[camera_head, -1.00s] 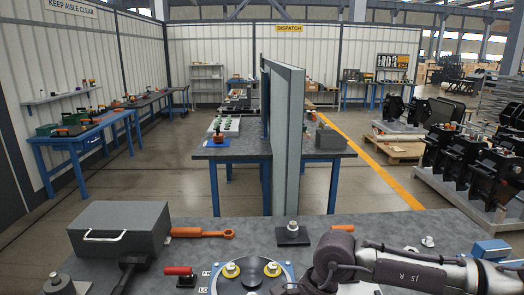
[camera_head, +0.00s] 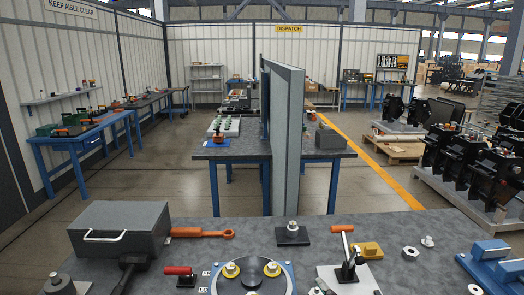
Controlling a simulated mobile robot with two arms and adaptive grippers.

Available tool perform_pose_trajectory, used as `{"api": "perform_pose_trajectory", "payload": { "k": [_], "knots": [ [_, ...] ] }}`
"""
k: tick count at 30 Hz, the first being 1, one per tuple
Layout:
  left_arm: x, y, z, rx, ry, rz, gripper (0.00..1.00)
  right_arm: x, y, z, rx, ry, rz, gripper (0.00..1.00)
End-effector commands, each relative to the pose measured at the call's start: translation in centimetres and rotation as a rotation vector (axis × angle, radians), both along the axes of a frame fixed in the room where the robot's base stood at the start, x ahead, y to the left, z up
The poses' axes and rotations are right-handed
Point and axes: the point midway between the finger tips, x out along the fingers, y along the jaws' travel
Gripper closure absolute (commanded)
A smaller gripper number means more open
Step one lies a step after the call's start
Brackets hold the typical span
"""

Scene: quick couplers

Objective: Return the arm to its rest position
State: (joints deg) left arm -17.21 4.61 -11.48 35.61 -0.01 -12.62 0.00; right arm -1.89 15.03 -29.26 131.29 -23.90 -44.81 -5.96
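Neither of my grippers nor any part of my arms shows in the head view now. The grey bench (camera_head: 220,255) in front of me carries a round plate with yellow-collared couplers (camera_head: 231,269) on a blue base, cut off by the lower edge. A toggle clamp with an orange-tipped lever (camera_head: 347,253) stands upright on a pale plate to its right. A yellow block (camera_head: 367,249) sits just beside the clamp.
A grey case (camera_head: 120,228) with a handle stands at the bench's left. An orange-handled tool (camera_head: 202,233), a black block with a metal stud (camera_head: 292,233), a nut (camera_head: 410,253) and a blue fixture (camera_head: 488,258) lie about. A grey partition (camera_head: 287,140) rises beyond.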

Motion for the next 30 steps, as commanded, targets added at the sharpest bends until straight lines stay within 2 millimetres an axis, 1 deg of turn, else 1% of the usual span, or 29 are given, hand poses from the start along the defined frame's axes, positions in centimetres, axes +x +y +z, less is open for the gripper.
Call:
{"api": "perform_pose_trajectory", "payload": {
  "k": [1,2,3,5,6,7,9,11,12,14,15,20,21,26,29,30],
  "knots": [
    [0.0,0.0,0.0,0.0,-0.001,0.0,0.32,-1.4,-2.0,-3.4,0.053,0.148,-0.067,0.33],
    [0.1,0.0,0.0,0.0,-0.001,0.0,0.32,-2.3,-3.1,-5.2,0.08,0.23,-0.105,0.33],
    [0.0,0.0,0.0,0.0,-0.001,0.0,0.32,-3.8,-4.4,-7.5,0.112,0.337,-0.153,0.33],
    [0.1,0.0,0.0,0.0,-0.001,0.0,0.32,-6.1,-6.0,-10.4,0.153,0.481,-0.215,0.33],
    [0.1,0.0,0.0,0.0,-0.001,0.0,0.32,-7.7,-6.9,-12.0,0.176,0.563,-0.25,0.33],
    [0.1,0.0,0.0,0.0,-0.001,0.0,0.32,-8.8,-7.5,-13.1,0.19,0.62,-0.275,0.33],
    [0.1,0.0,0.0,0.0,-0.001,0.0,0.32,-11.4,-8.4,-15.1,0.217,0.737,-0.322,0.33],
    [0.1,0.0,0.0,0.0,-0.001,0.0,0.32,-13.5,-9.1,-16.5,0.236,0.825,-0.359,0.33],
    [0.1,0.0,0.0,0.0,-0.001,0.0,0.32,-14.9,-9.6,-17.3,0.247,0.88,-0.381,0.33],
    [0.1,0.0,0.0,0.0,-0.001,0.0,0.32,-16.8,-10.1,-18.3,0.262,0.954,-0.41,0.33],
    [0.1,0.0,0.0,0.0,-0.001,0.0,0.32,-18.2,-10.4,-18.8,0.271,1.003,-0.429,0.33],
    [0.0,0.0,0.0,0.0,-0.001,0.0,0.32,-23.2,-11.3,-20.5,0.3,1.18,-0.499,0.33],
    [0.0,0.0,0.0,0.0,-0.001,0.0,0.32,-23.4,-11.3,-21.3,0.301,1.2,-0.505,0.33],
    [0.0,0.0,0.0,0.0,0.001,0.0,0.32,-22.1,-11.1,-25.8,0.292,1.211,-0.504,0.33],
    [0.0,0.0,0.0,0.0,0.001,0.0,0.32,-21.8,-11.0,-28.9,0.286,1.223,-0.505,0.33],
    [0.0,0.0,0.0,0.0,0.001,0.0,0.32,-21.7,-11.0,-30.3,0.284,1.228,-0.505,0.33]
  ]
}}
